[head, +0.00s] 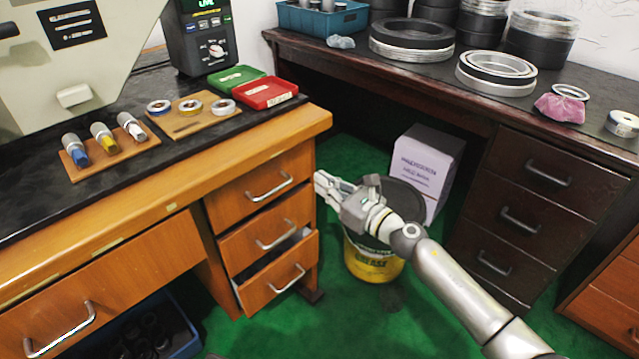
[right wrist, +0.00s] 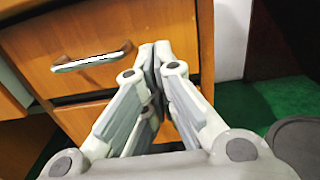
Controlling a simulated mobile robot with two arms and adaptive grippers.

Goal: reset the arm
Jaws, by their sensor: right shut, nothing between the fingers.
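My right arm reaches in from the lower right in the head view. Its gripper (head: 322,187) is beside the right side of the wooden desk's drawer stack, in front of a dark bucket. In the right wrist view the right gripper (right wrist: 158,58) has its fingertips together with nothing between them, in front of the drawer fronts. The wooden drawers (head: 262,196) have metal handles, and the lowest drawer (head: 284,277) stands slightly open. My left gripper is not in view.
A yellow-labelled grease bucket (head: 372,265) stands on the green floor right behind my right gripper. A white box (head: 428,160) is beyond it. The dark desk (head: 400,75) holds several rings. The wooden desk (head: 215,130) carries ring and cylinder boards. Green floor lies open in front.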

